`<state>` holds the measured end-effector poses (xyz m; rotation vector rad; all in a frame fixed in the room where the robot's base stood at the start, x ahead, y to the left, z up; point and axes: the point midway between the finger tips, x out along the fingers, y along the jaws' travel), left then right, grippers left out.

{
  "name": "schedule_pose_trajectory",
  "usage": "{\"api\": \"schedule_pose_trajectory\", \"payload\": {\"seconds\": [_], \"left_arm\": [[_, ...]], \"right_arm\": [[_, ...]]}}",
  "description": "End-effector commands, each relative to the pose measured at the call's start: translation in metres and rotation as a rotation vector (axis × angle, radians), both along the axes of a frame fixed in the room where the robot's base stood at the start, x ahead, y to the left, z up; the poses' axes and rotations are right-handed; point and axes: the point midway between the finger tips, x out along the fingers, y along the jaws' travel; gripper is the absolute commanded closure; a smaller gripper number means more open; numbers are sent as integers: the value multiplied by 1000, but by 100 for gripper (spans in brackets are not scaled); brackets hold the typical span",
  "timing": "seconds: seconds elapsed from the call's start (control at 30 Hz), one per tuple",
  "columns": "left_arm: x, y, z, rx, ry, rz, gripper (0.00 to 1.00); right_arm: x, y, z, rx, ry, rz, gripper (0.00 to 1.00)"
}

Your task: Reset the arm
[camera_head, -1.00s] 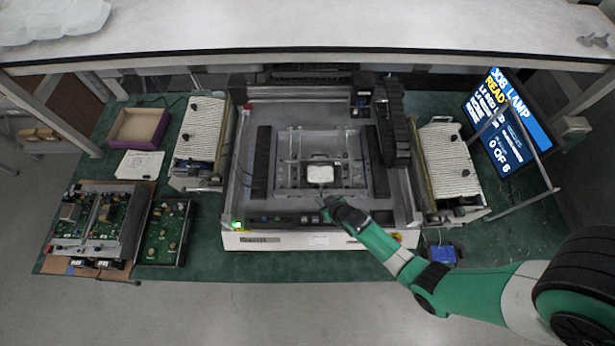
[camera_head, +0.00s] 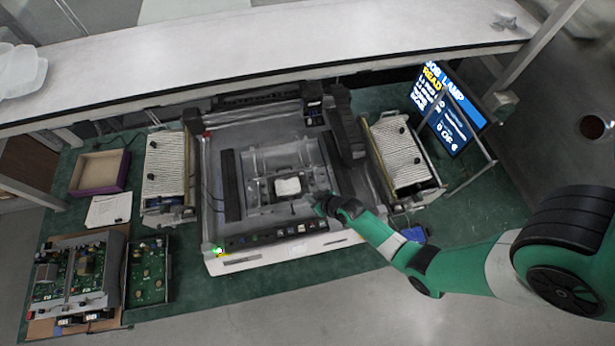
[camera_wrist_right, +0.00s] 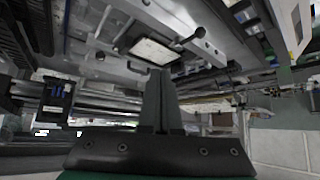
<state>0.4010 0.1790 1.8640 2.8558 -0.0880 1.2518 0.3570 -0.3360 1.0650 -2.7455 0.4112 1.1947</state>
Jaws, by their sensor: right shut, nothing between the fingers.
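My right gripper (camera_head: 318,203) is at the end of the green arm that comes in from the right. It hangs over the front right part of the machine's frame, in front of and to the right of a small white block (camera_head: 287,186) in the machine's centre. In the right wrist view my right gripper's fingers (camera_wrist_right: 160,75) are together with nothing between them. The white block (camera_wrist_right: 155,51) lies just beyond the fingertips there, apart from them as far as I can tell. My left gripper is not in view.
The machine (camera_head: 225,264) fills the middle of the green bench. Ribbed feeder units flank it left (camera_head: 165,165) and right (camera_head: 398,150). A cardboard box (camera_head: 100,170) and circuit boards (camera_head: 75,280) lie at left. A monitor (camera_head: 447,108) stands at right. A white shelf (camera_head: 250,45) overhangs the back.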

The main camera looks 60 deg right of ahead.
Motion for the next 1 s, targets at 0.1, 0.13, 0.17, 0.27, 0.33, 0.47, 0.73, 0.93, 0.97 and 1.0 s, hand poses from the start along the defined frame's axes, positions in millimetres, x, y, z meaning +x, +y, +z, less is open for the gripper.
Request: {"api": "schedule_pose_trajectory", "payload": {"seconds": [0.1, 0.13, 0.17, 0.27, 0.33, 0.47, 0.73, 0.93, 0.97, 1.0], "left_arm": [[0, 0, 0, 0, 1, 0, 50], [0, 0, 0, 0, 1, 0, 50], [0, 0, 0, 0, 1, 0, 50], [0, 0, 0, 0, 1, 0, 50], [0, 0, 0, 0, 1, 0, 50], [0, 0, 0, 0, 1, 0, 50], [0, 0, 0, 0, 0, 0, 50], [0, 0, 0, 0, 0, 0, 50], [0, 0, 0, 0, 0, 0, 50], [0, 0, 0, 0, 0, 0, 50]], "right_arm": [[0, 0, 0, 0, 0, 1, 100], [0, 0, 0, 0, 0, 1, 100], [0, 0, 0, 0, 0, 1, 100], [0, 0, 0, 0, 0, 1, 100], [0, 0, 0, 0, 0, 1, 100], [0, 0, 0, 0, 0, 1, 100], [31, 9, 19, -18, -45, 51, 100], [137, 20, 129, -101, -281, 146, 100], [152, 24, 152, -116, -324, 159, 100], [170, 29, 183, -135, -382, 178, 100]]}}
